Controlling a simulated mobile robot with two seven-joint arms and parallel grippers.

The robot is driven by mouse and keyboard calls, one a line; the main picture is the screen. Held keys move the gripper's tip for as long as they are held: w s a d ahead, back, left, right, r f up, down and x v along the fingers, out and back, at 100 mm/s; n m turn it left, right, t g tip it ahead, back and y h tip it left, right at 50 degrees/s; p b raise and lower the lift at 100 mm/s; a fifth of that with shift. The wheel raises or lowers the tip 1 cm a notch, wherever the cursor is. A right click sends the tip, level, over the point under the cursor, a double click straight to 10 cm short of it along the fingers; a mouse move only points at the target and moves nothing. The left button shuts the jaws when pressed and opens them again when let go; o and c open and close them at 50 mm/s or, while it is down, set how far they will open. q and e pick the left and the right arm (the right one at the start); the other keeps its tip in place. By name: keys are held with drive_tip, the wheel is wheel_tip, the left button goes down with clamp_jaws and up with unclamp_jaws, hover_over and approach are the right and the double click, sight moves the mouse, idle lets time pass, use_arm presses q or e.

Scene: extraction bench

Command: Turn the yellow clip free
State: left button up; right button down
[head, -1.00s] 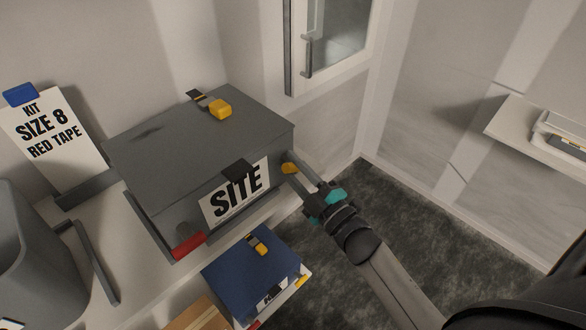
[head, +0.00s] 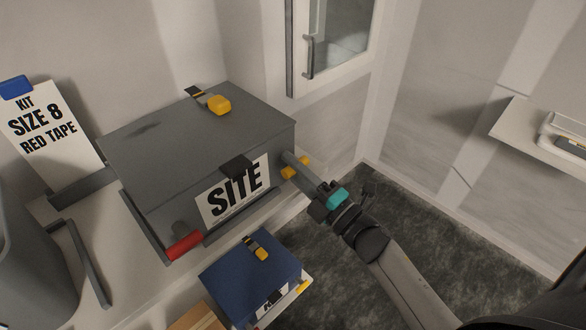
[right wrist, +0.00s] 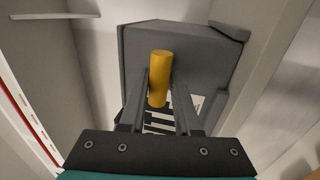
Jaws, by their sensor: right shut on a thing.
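The yellow clip (head: 288,173) sits on the right side of the grey SITE box (head: 150,150). It shows as a bar sticking out on both sides of my fingers. My right gripper (head: 294,163) is shut on it, coming from the lower right. In the right wrist view the clip (right wrist: 159,80) stands lengthwise between the two fingers (right wrist: 159,95), against the box side. The fingers hide part of the clip in the head view. A red clip (head: 184,246) is at the box's front left corner. My left gripper is not in view.
A yellow-tipped strap (head: 218,104) lies on the lid. A blue box (head: 250,275) sits below in front. A card reading KIT SIZE 8 RED TAPE (head: 45,130) leans at left, above a grey bin (head: 30,265). The floor right of the bench is clear.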

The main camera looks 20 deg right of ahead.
drive_tip(key=shift+r, duration=0.2)
drive_tip(key=c, duration=0.9)
unclamp_jaws()
drive_tip(key=shift+o, duration=1.1)
drive_tip(key=shift+f, duration=0.15)
drive_tip(key=shift+s, duration=0.1)
drive_tip(key=b+v, duration=0.1)
drive_tip(key=v, duration=1.4)
drive_tip(key=shift+b, duration=0.3)
drive_tip(key=shift+f, duration=0.1)
